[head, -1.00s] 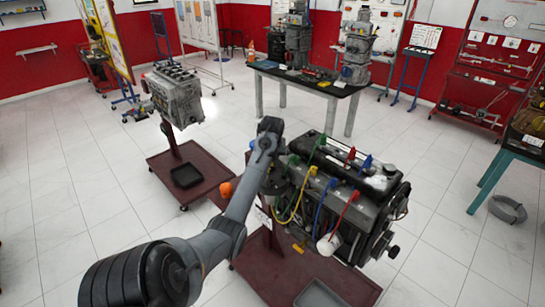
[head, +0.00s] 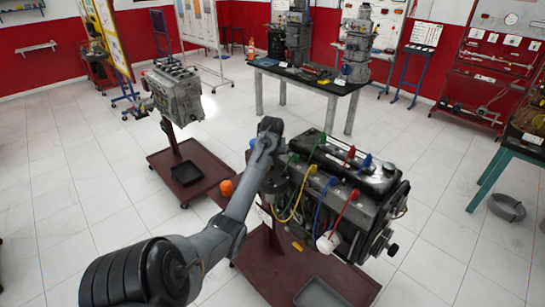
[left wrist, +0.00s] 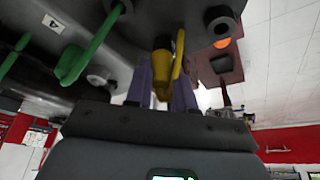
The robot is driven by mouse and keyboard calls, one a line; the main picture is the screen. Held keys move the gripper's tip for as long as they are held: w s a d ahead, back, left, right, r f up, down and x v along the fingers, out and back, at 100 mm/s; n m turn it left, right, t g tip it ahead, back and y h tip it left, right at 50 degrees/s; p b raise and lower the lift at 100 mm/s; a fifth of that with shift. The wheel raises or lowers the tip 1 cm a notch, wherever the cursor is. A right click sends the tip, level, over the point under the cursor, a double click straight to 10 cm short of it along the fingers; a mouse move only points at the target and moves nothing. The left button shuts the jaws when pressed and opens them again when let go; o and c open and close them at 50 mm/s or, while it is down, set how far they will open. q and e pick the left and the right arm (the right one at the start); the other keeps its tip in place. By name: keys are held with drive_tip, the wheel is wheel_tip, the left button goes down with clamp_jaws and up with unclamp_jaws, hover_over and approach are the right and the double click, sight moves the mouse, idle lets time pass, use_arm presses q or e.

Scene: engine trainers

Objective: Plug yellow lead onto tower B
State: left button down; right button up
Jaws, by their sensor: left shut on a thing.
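The yellow lead (head: 284,219) hangs in a loop beside the engine in the head view, with one yellow boot (head: 312,170) on the engine's near side. My left gripper (head: 273,187) is at the engine's left end. In the left wrist view, its two purple-grey fingers (left wrist: 163,88) are shut on a yellow boot of the lead (left wrist: 162,62). A dark round socket (left wrist: 222,26) shows to the right of the held boot, apart from it. I cannot read a letter B on any tower. My right gripper is not in view.
Green (head: 321,141), red (head: 354,196) and blue (head: 366,161) leads stand on and around the engine (head: 345,195). The engine sits over a dark red wheeled base (head: 262,270). A second engine (head: 176,95) stands back left. White tiled floor (head: 80,200) is free at left.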

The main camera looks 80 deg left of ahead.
use_arm(q)
drive_tip(key=shift+f, duration=0.1)
idle(0.3)
drive_tip(key=c, duration=0.9)
unclamp_jaws()
